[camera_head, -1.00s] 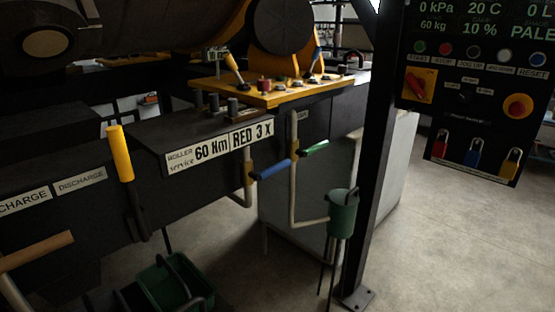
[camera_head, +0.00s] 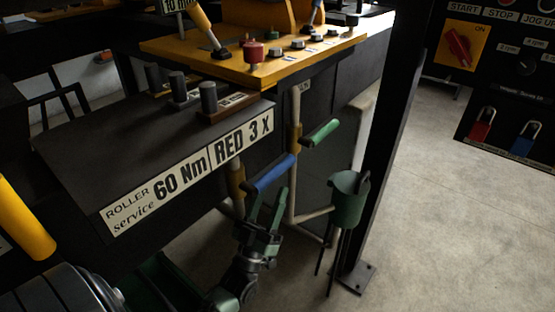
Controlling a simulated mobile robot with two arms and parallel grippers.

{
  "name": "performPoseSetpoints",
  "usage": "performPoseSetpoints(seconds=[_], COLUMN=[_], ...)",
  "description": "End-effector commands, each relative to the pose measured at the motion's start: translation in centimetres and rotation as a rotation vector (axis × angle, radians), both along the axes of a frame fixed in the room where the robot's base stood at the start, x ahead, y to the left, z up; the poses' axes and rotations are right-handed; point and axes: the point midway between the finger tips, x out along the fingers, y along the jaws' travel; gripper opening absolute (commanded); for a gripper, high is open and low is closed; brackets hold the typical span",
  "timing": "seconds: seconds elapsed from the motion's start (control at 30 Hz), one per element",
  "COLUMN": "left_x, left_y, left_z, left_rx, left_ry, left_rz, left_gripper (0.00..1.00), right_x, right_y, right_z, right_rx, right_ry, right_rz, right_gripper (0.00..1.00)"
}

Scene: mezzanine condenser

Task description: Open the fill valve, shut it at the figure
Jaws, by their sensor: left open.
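Two pipe valves stand side by side under the yellow console: one has a blue lever handle (camera_head: 269,174), the other a green lever handle (camera_head: 320,133). No label tells me which is the fill valve. My left gripper (camera_head: 268,203) is just below the blue handle, its fingers pointing up, open. I cannot tell whether a fingertip touches the handle. Both handles slant up to the right from their pipes. No figure readout is in view now. My right gripper is not in view.
A black post (camera_head: 388,140) stands right of the bucket. The yellow console (camera_head: 265,68) with knobs and levers overhangs the valves. A control panel (camera_head: 510,75) with padlocks is at the right. A yellow handle (camera_head: 22,222) is at the left. Floor at right is clear.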

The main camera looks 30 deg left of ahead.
Motion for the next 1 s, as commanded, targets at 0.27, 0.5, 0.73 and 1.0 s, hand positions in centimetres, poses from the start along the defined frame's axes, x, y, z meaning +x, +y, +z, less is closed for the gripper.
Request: performPoseSetpoints(seconds=[0.27, 0.5, 0.73, 1.0], left_x=[3.3, 4.7, 4.7, 4.7], left_y=[0.4, 0.5, 0.5, 0.5], left_z=[3.4, 4.4, 4.4, 4.4], left_rx=[0.000, 0.001, 0.001, 0.001], left_ry=[0.001, 0.004, 0.005, 0.005], left_rz=[0.000, 0.000, 0.000, 0.000], left_gripper=[0.45, 0.45, 0.45, 0.00], right_x=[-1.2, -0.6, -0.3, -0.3], right_y=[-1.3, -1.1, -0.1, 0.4], right_z=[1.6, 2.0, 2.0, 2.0], right_rx=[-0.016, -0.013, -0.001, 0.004], right_ry=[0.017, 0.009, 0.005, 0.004], right_rz=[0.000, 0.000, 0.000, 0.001], right_gripper=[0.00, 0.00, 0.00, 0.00])
